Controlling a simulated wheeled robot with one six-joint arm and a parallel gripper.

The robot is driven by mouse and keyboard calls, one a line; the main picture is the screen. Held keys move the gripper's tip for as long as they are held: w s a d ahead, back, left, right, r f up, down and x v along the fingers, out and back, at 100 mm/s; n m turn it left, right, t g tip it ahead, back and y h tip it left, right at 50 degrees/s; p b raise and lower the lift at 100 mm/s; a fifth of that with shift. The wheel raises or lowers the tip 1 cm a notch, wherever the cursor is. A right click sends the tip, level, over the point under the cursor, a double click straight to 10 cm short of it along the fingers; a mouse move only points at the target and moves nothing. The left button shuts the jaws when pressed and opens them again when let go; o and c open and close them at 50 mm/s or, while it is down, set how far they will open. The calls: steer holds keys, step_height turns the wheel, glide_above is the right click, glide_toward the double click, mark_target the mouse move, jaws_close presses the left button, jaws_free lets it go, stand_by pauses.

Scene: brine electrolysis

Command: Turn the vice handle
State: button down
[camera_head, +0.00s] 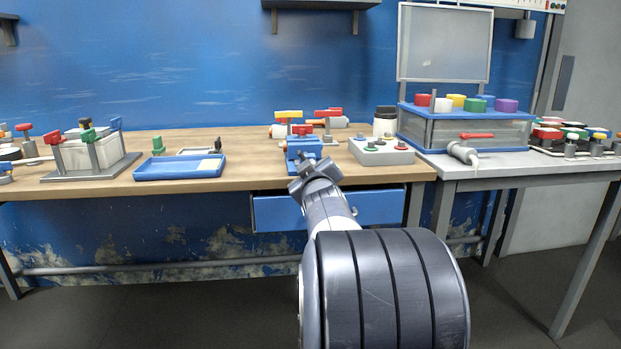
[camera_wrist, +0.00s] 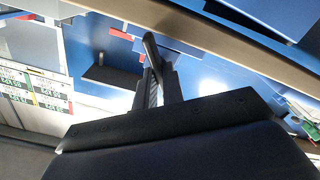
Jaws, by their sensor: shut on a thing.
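The blue vice (camera_head: 303,146) stands at the front edge of the wooden bench, right of its middle. My gripper (camera_head: 311,182) is just in front of the vice, at the bench's front edge. In the wrist view, the fingers of my gripper (camera_wrist: 160,84) are close together around a dark, slim bar, the vice handle (camera_wrist: 150,46). The handle's end sticks out past the fingertips. In the head view my gripper hides the handle, and its exact angle cannot be told there.
A blue drawer (camera_head: 275,211) hangs under the bench. A grey box with knobs (camera_head: 381,152) stands right of the vice. A blue tray (camera_head: 180,168) lies to the left. A tank with coloured caps (camera_head: 465,131) stands on the grey table at right.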

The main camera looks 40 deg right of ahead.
steer(key=shift+n+b, duration=1.45)
steer(key=shift+n, duration=2.25)
steer(key=c, duration=1.5)
jaws_free()
steer(key=p+v, duration=0.1)
steer(key=v, duration=0.9)
steer(key=shift+s+a+p, duration=0.2)
steer(key=shift+s+p, duration=0.15)
